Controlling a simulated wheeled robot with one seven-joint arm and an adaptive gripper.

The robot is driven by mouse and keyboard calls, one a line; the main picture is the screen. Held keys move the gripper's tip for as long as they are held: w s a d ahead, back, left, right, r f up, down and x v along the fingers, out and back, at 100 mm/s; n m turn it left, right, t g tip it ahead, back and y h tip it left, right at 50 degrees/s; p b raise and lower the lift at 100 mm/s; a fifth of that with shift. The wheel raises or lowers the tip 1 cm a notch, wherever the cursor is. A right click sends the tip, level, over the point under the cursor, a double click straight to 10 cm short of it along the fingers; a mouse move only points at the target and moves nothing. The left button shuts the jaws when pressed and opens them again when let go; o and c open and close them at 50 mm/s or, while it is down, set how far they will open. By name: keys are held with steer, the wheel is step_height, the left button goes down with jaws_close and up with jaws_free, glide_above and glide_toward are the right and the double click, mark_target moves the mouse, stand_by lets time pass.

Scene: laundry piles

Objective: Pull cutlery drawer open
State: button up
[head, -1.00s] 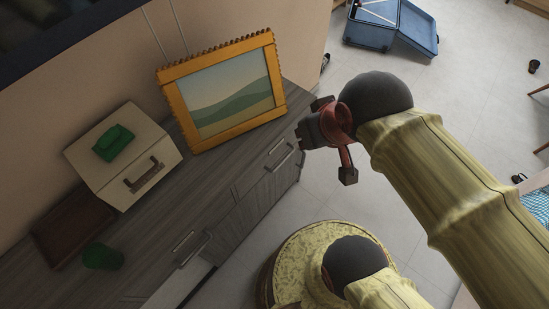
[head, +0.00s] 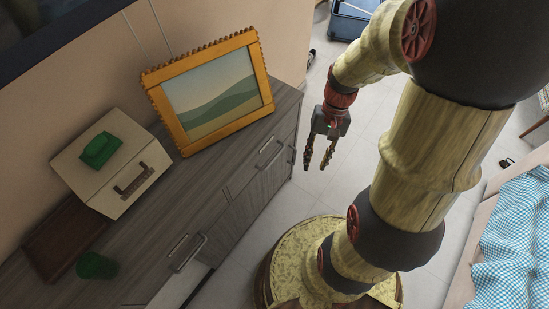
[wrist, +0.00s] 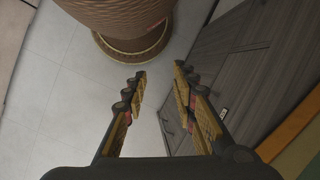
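The grey wood-grain cabinet (head: 225,205) runs along the wall in the head view. Its front has a bar handle near the far end (head: 270,153) and another bar handle nearer me (head: 187,253). I cannot tell which drawer is the cutlery drawer. The far drawer front looks flush. My gripper (head: 316,165) is open and empty, fingers pointing down, in front of the cabinet's far end and apart from the handles. In the wrist view my gripper (wrist: 160,72) has its fingers spread, with the cabinet front (wrist: 225,70) to the right.
On the cabinet top are an orange-framed picture (head: 213,92), a cream box (head: 128,185) with a green object (head: 100,150), a green cup (head: 96,265) and a dark brown tray (head: 70,240). A blue case (head: 350,22) lies on the floor behind. Blue checked cloth (head: 515,235) is at right.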

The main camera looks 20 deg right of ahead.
step_height(320, 180, down, 12)
steer(key=s+a+m+g+y, duration=0.1)
steer(key=m+y, duration=0.2)
steer(key=y, duration=0.3)
steer(key=n+t+y, duration=0.2)
steer(key=t+y, duration=0.5)
steer(key=t, duration=0.9)
glide_toward(275, 158)
steer(key=f+x, duration=0.1)
steer(key=x, duration=0.2)
steer(key=b+x, duration=0.1)
steer(key=x, duration=0.6)
steer(key=shift+w+r+b, duration=0.15)
steer(key=shift+r+b, duration=0.05)
steer(key=shift+b, duration=0.15)
steer(key=c, duration=0.4)
jaws_close()
